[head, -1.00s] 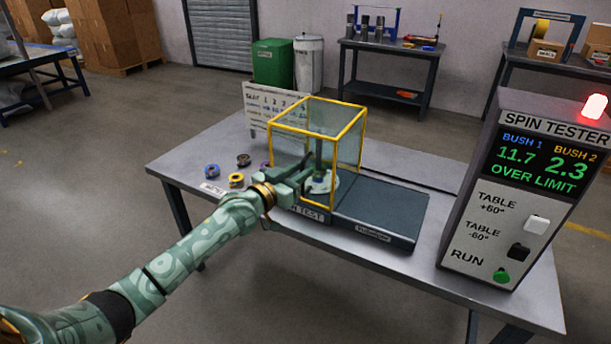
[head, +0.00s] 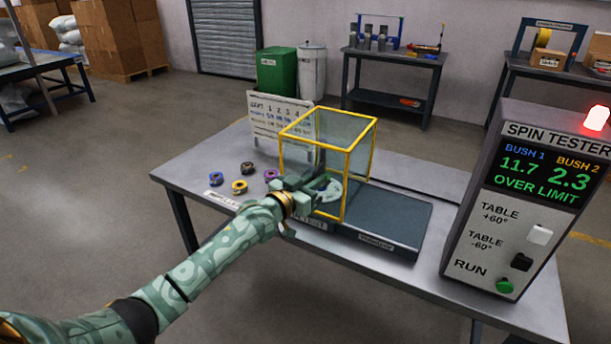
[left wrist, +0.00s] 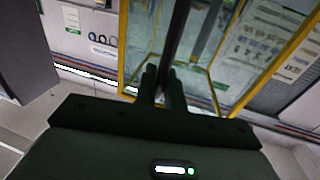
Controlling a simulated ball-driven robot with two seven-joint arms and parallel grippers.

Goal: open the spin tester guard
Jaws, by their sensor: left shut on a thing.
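The spin tester guard (head: 362,150) is a clear box with a yellow frame, standing over the left part of the dark tester base (head: 385,215). A pale round table (head: 331,189) shows inside it. My left gripper (head: 314,188) is at the guard's front left, low down. In the left wrist view its fingers (left wrist: 163,86) are shut on a dark upright bar, which I take as the guard's handle (left wrist: 178,35). The gripper hides part of the guard's lower front. My right gripper is not in view.
Small coloured rings (head: 240,187) lie left of the guard, with a white chart board (head: 275,118) behind. The control cabinet (head: 530,200) stands at the right, reading OVER LIMIT. The dark base right of the guard is clear.

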